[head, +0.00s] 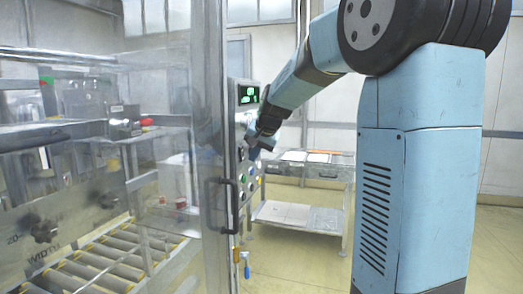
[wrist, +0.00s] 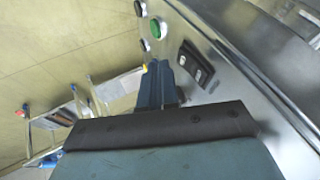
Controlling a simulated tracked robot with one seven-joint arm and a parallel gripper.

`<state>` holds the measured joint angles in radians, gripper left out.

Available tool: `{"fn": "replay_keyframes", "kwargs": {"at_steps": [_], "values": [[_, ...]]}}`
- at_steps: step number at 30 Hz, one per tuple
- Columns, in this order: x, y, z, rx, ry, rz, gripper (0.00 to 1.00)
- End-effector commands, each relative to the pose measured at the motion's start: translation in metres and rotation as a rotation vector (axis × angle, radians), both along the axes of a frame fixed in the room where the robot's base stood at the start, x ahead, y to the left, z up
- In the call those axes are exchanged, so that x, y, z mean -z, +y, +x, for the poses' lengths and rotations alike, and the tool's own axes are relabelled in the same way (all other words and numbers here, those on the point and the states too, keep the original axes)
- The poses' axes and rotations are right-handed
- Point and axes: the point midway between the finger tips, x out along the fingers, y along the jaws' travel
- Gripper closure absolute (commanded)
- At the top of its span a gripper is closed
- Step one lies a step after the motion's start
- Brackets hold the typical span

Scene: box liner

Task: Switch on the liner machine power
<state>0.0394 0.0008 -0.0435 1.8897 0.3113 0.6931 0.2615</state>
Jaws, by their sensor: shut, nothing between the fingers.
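The liner machine's metal control panel (head: 240,125) stands upright just right of the clear door, with a green-lit display (head: 248,95) at its top. The wrist view shows a black rectangular switch-like fitting (wrist: 195,64) with two pale marks; I cannot tell its on or off position.
The clear door (head: 195,110) with a dark handle (head: 228,205) is left of the panel. Behind it is a roller conveyor (head: 105,265). A metal table (head: 310,170) with papers stands behind, right of the panel. Yellowish floor (head: 300,265) is open in front.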

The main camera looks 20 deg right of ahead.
Motion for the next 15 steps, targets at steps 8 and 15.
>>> {"fn": "replay_keyframes", "kwargs": {"at_steps": [8,15], "values": [[0.0021,0.0135,0.0100,0.000,0.000,0.000,1.00],[0.0020,0.0136,0.0103,0.001,0.001,0.000,1.00]]}}
